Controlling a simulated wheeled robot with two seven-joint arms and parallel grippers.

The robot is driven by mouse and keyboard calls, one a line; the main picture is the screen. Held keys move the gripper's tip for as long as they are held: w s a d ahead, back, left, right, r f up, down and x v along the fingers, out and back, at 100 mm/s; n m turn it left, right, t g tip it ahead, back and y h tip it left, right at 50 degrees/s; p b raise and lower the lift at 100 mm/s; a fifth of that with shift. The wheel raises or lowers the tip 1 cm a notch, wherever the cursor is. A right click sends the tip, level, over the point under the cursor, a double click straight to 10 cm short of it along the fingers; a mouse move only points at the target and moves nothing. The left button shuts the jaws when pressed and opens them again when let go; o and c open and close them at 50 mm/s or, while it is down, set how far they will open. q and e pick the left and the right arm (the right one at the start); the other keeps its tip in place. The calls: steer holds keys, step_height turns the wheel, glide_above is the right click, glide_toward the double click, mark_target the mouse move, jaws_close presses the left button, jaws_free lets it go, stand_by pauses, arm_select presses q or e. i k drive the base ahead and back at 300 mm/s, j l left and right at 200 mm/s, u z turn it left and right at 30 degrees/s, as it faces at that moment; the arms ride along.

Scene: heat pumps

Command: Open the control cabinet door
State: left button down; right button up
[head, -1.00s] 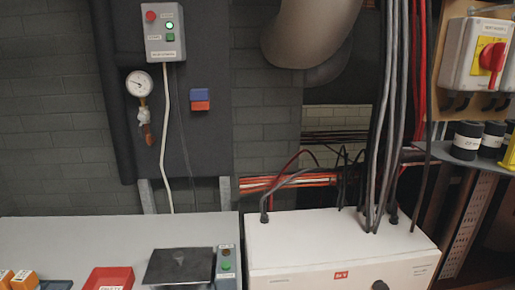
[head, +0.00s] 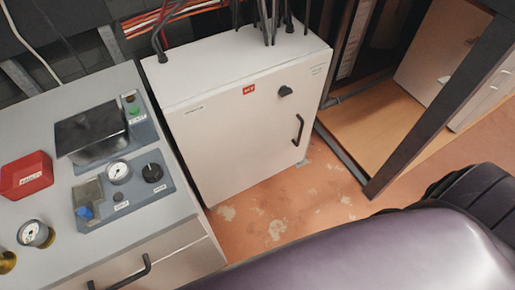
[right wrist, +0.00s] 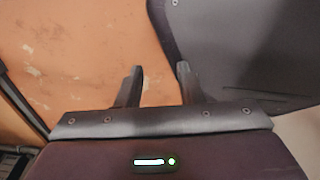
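The white control cabinet (head: 236,130) stands in the middle of the head view, with cables entering its top. Its front door (head: 255,140) looks shut. The door carries a red label, a black round knob (head: 285,91) near its upper right and a black bar handle (head: 298,130) at its right side. My right gripper (right wrist: 158,75) shows in the right wrist view with its two fingers apart and nothing between them, above the orange floor. It is not visible in the head view, so its distance to the handle cannot be told. My left gripper is in neither view.
A grey console (head: 100,215) with gauges, a red tray (head: 26,175) and a drawer handle stands left of the cabinet. A dark metal frame post (head: 435,110) and a wooden board (head: 375,125) are on the right. Worn orange floor (head: 285,215) lies open before the cabinet.

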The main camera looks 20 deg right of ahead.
mark_target(233, 137)
steer(key=l+u, duration=0.1)
steer(key=l, duration=1.55)
